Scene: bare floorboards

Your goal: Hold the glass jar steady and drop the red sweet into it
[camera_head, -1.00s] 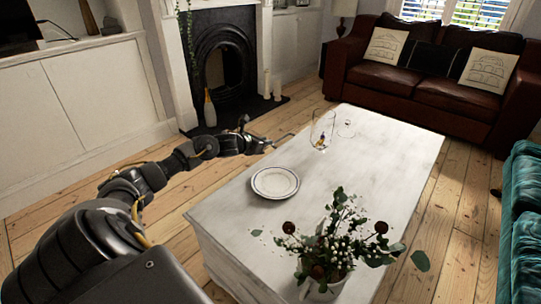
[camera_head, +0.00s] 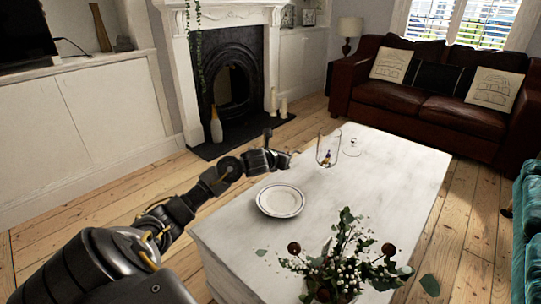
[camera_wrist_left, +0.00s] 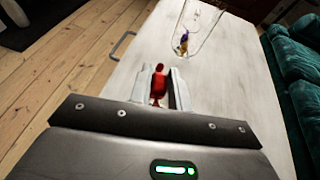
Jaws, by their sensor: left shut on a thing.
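The clear glass jar (camera_head: 336,155) stands on the far part of the white table, with a small dark and yellow thing inside. It also shows at the top of the left wrist view (camera_wrist_left: 216,38), partly cut off, with a purple and yellow thing in it. My left gripper (camera_head: 290,157) is above the table's left edge, short of the jar and apart from it. In the left wrist view my left gripper (camera_wrist_left: 161,88) is shut on the red sweet (camera_wrist_left: 158,82). The sweet is too small to make out in the head view. My right gripper is not in view.
A white plate (camera_head: 281,201) lies on the white table (camera_head: 400,165). A flower arrangement (camera_head: 345,262) fills the near end. Bare tabletop lies between plate and jar. A brown sofa (camera_head: 425,95) is behind.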

